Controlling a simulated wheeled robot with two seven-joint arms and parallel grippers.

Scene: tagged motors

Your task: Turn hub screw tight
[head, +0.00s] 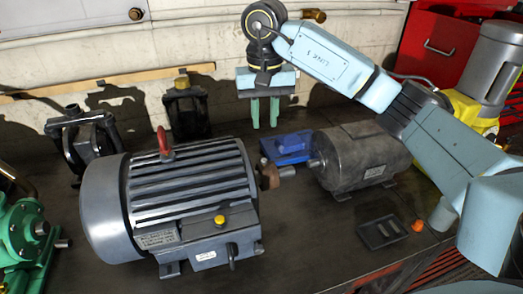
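A large grey finned motor (190,190) with a red lifting eye lies on the dark bench. The hub's screw is too small to make out. My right gripper (265,126) points down with its two green fingers parted and nothing visible between them. It appears above and behind the hub in the picture, apart from it. My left gripper is not in view.
A blue box (287,147) and a dark grey motor (358,157) stand right of the hub. Black pump-like parts (185,108) stand at the back. A green machine (22,230) is at left. A black tray (382,232) and orange knob (418,226) lie front right. Bare bench (305,240) lies in front.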

